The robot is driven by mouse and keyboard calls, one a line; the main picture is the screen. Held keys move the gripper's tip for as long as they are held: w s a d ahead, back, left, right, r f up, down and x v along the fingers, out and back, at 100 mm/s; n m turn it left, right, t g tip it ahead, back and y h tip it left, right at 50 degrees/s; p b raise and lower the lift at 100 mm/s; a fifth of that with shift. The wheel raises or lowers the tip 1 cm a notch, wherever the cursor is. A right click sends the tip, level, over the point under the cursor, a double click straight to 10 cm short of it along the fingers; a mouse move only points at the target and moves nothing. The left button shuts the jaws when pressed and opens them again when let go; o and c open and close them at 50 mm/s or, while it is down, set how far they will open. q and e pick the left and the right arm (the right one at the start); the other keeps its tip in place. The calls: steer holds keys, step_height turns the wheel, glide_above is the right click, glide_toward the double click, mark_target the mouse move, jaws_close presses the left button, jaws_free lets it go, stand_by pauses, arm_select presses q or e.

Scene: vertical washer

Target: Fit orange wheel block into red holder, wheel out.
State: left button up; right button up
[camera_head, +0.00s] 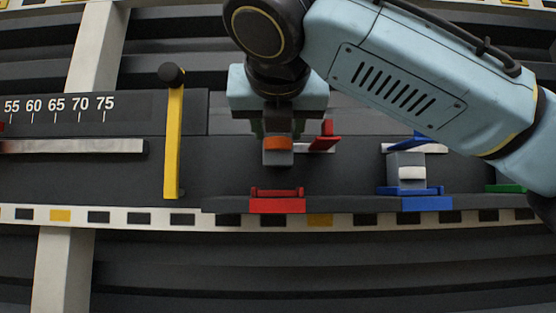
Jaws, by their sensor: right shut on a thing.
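My right gripper (278,128) reaches down from the upper middle and is shut on the grey block with the orange wheel (278,142). The orange wheel shows on the side facing the camera. The block is held above and behind the red holder (277,204), apart from it in the picture. The red holder sits at the front edge of the dark panel and looks empty. A red lever piece (325,138) stands just right of the held block. My fingertips are partly hidden behind the block. My left gripper is not in view.
A blue holder (427,203) to the right has a grey block with a white wheel (410,172) in it. A green piece (508,188) shows farther right. A yellow lever (174,140) with a black knob stands left, beside a numbered scale (60,108).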

mark_target(278, 159)
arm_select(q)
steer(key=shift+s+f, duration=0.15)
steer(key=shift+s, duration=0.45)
arm_select(e)
steer(key=shift+f, duration=2.15)
steer(key=shift+s, duration=0.1)
steer(key=o, duration=0.7)
steer(key=shift+f, duration=0.1)
steer(key=shift+s+r, duration=0.2)
arm_select(q)
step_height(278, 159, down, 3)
steer(key=b, duration=0.3)
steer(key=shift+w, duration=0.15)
arm_select(e)
steer(key=v, duration=1.1)
steer(key=shift+s+r, duration=0.15)
steer(key=shift+s, duration=0.15)
